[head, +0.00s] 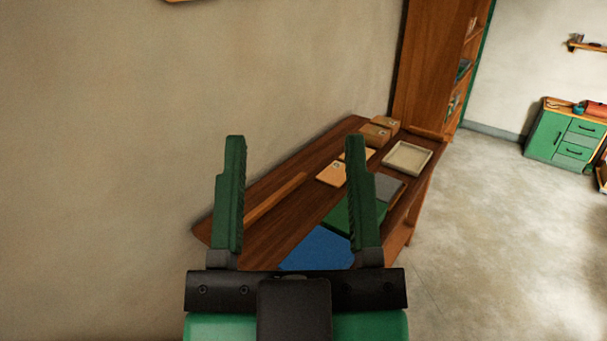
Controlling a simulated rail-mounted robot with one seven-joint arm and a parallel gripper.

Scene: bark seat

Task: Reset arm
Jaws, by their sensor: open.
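My gripper (301,160) is in the lower middle of the head view, with its two green fingers pointing up in the picture. The fingers are wide apart with nothing between them. Behind them in the picture is a dark brown wooden table (270,225) against the wall. My gripper's base hides the near part of the table and part of the blue item on it.
On the table are a blue flat item (320,250), a green one (345,217), a grey one (388,187), a pale tray (408,172) and small cardboard boxes (374,135). A tall wooden shelf (430,65) and green cabinet (565,133) stand beyond.

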